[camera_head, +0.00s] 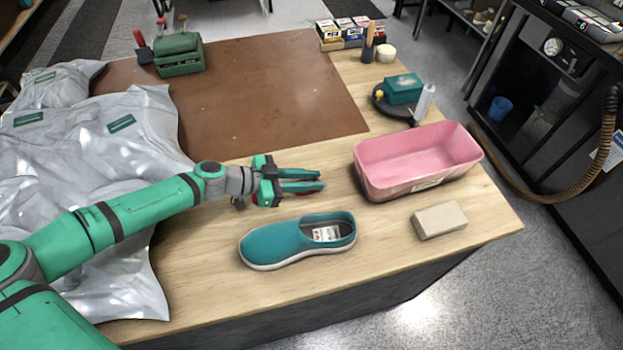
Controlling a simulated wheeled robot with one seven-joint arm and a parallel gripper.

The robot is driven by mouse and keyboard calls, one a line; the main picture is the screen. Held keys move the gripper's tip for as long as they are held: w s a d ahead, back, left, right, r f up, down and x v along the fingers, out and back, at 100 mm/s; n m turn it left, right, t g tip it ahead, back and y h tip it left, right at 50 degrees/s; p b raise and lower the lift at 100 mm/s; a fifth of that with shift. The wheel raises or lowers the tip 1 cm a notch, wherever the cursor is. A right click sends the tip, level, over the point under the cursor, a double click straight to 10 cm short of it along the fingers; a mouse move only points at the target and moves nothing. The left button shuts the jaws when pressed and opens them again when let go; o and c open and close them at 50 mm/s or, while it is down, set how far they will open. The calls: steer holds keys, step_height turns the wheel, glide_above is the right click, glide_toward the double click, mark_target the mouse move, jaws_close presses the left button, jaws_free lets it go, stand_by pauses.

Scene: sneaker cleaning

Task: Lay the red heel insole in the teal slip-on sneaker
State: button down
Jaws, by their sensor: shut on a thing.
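The teal slip-on sneaker (285,243) lies on the wooden table near its front edge. Its toe points left and its opening is at the right, with a white printed label (326,234) showing inside. My gripper (321,180) is above the table, behind the sneaker and apart from it, with its fingers pointing right. It is shut on the red heel insole (309,193), of which only a little red shows at the lower finger. The fingers hide most of the insole.
A pink bin (375,180) stands right of my gripper, with a beige block (439,220) in front of it. A black tray with a teal box (403,88) and a white bottle is behind. Silvery sheets (90,150) cover the left side. Bare wood surrounds the sneaker.

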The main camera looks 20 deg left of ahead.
steer(key=shift+s+f, duration=0.1)
steer(key=shift+f, duration=0.1)
steer(key=shift+s+d+f, duration=0.15)
steer(key=shift+f, duration=0.35)
steer(key=c, duration=1.6)
jaws_free()
steer(key=shift+r, duration=0.4)
steer(key=shift+a+r, duration=0.2)
steer(key=shift+a, duration=0.1)
steer(key=v, duration=1.1)
steer(key=shift+a+r, duration=0.25)
steer(key=shift+r, duration=0.15)
